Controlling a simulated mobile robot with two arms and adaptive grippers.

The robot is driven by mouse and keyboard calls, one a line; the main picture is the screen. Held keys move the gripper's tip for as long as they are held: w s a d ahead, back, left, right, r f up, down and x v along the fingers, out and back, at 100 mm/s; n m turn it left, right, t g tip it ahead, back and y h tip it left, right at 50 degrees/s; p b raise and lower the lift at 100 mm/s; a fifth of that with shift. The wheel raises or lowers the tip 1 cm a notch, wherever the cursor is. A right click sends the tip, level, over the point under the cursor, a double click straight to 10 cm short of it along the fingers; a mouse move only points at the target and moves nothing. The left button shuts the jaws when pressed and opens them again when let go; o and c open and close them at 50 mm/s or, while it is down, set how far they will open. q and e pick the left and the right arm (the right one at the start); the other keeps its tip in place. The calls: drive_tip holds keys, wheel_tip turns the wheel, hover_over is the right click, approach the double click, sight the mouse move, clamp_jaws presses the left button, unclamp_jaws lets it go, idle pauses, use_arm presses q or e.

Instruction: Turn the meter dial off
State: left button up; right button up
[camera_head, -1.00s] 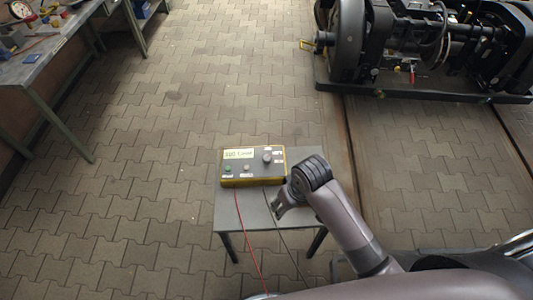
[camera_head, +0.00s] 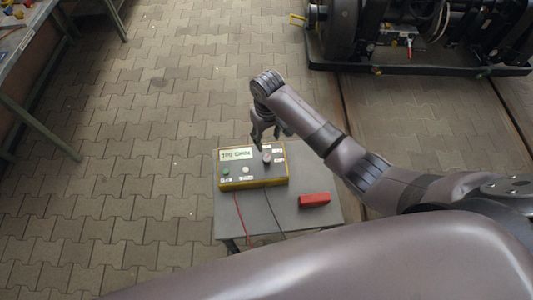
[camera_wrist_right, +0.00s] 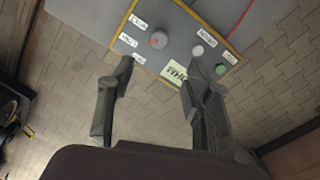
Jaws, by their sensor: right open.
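The meter (camera_head: 252,176) is a grey box with a yellow edge on a small grey table. Its dial (camera_head: 267,157) is a round grey knob on the right part of its face, with small white labels around it. The dial also shows in the right wrist view (camera_wrist_right: 158,40), beyond the fingers and between them. My right gripper (camera_head: 268,142) is open and empty, above the meter's far edge near the dial, apart from it. It shows in the right wrist view (camera_wrist_right: 157,75) with its fingers spread. My left gripper is not in view.
A red block (camera_head: 314,199) lies on the small table (camera_head: 285,222), right of the meter. A red and a dark cable run from the meter's front. A workbench (camera_head: 30,45) stands at the left, a bogie (camera_head: 400,40) at the back right. Paved floor between is clear.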

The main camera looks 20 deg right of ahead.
hover_over(267, 158)
wheel_tip(267, 158, down, 4)
drive_tip(key=f, duration=0.1)
wheel_tip(267, 158, down, 5)
drive_tip(key=shift+w+r, duration=0.1)
drive_tip(key=shift+r, duration=0.1)
wheel_tip(267, 158, down, 2)
drive_tip(key=shift+f+b, duration=0.2)
drive_tip(key=shift+b, duration=0.25)
drive_tip(key=shift+f, duration=0.7)
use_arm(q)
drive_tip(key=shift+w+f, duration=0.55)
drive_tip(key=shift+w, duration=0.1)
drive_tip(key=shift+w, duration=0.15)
use_arm(e)
drive_tip(key=shift+c, duration=0.5)
